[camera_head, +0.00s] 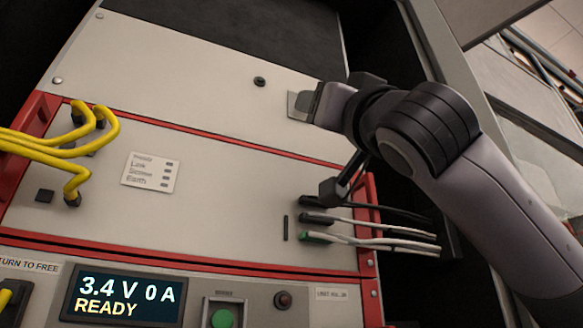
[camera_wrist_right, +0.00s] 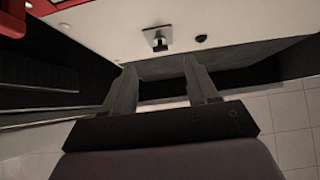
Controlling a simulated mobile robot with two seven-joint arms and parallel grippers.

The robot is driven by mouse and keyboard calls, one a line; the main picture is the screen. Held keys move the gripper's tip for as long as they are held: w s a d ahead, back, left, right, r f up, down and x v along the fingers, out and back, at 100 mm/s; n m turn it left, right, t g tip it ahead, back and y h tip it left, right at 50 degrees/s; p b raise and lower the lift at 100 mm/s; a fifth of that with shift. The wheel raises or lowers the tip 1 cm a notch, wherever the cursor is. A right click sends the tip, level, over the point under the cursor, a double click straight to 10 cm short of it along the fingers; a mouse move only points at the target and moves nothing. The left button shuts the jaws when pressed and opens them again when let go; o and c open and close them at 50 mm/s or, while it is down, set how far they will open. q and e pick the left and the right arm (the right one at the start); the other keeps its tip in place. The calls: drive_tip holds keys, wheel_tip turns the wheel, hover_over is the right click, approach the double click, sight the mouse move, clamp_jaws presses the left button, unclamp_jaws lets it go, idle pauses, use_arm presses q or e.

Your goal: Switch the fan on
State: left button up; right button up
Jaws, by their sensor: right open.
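The fan switch looks to be a small square metal plate with a dark toggle (camera_wrist_right: 158,40) on the pale upper panel, in the right wrist view. In the head view only the left part of its plate (camera_head: 294,103) shows. The rest is hidden behind my right gripper (camera_head: 312,101). In the wrist view the two fingers of my right gripper (camera_wrist_right: 161,75) stand apart with nothing between them. The switch lies beyond the fingertips, roughly in line with the gap. I cannot tell whether the toggle is on or off. My left gripper is in neither view.
A small round black fitting (camera_head: 260,82) sits beside the switch. Below is a red-edged unit with yellow cables (camera_head: 40,148) and black and white cables (camera_head: 380,228). A display (camera_head: 123,298) reads 3.4 V 0 A READY, near a green button (camera_head: 222,318).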

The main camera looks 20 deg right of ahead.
drive_tip(key=p+x, duration=0.4)
drive_tip(key=x, duration=0.3)
drive_tip(key=shift+w, duration=0.2)
drive_tip(key=shift+r, duration=0.1)
drive_tip(key=c, duration=1)
